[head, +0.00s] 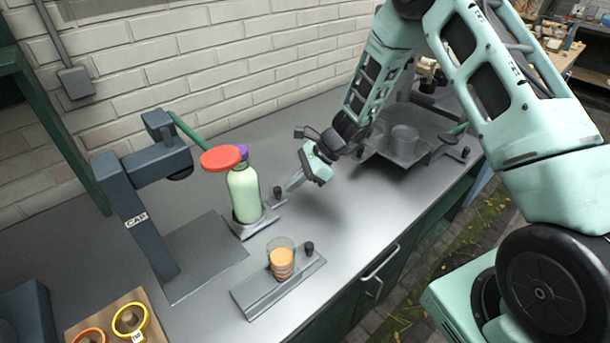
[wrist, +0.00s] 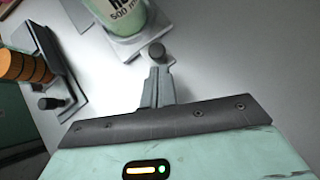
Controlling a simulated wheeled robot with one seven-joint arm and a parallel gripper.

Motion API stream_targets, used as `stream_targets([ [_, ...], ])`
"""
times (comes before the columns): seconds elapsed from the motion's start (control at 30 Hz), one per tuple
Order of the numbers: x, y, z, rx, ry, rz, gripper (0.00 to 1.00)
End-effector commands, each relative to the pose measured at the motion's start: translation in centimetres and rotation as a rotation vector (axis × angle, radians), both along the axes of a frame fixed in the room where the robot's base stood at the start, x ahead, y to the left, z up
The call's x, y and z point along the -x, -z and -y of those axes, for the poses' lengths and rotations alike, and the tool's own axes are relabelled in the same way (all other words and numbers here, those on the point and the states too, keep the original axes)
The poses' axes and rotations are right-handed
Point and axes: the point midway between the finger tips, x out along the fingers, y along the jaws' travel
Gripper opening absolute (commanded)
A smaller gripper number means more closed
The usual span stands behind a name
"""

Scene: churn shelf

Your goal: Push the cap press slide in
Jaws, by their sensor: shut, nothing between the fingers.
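The cap press (head: 135,210) is a dark grey post marked CAP with a head reaching right and a flat base plate (head: 205,260). Its slide (head: 245,230) sticks out to the right of that base and carries a pale green bottle (head: 244,193) with a purple top. The slide's dark knob (head: 277,192) is at its right end. My gripper (head: 292,185) is shut and empty, low over the counter just right of the knob. In the wrist view the closed fingers (wrist: 157,88) point at the knob (wrist: 156,52); I cannot tell whether they touch it.
A red disc (head: 221,158) at the end of a green lever hangs by the bottle's top. A second slide (head: 262,293) with a glass of orange layers (head: 281,262) and a knob stands nearer the front. A grey tray (head: 405,150) with a pot is behind my gripper.

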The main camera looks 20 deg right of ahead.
Motion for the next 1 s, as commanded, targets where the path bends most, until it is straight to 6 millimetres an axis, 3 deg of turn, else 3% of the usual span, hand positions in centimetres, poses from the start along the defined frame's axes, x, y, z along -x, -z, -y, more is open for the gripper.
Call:
stream_targets([
  [0.47, 0.2, 0.2, -1.1, -0.001, -0.001, 0.001, 0.0],
  [0.8, 2.9, 0.6, -9.4, -0.002, -0.004, 0.002, 0.0],
  [1.0, 3.8, 0.2, -12.0, 0.0, -0.001, 0.0, 0.0],
])
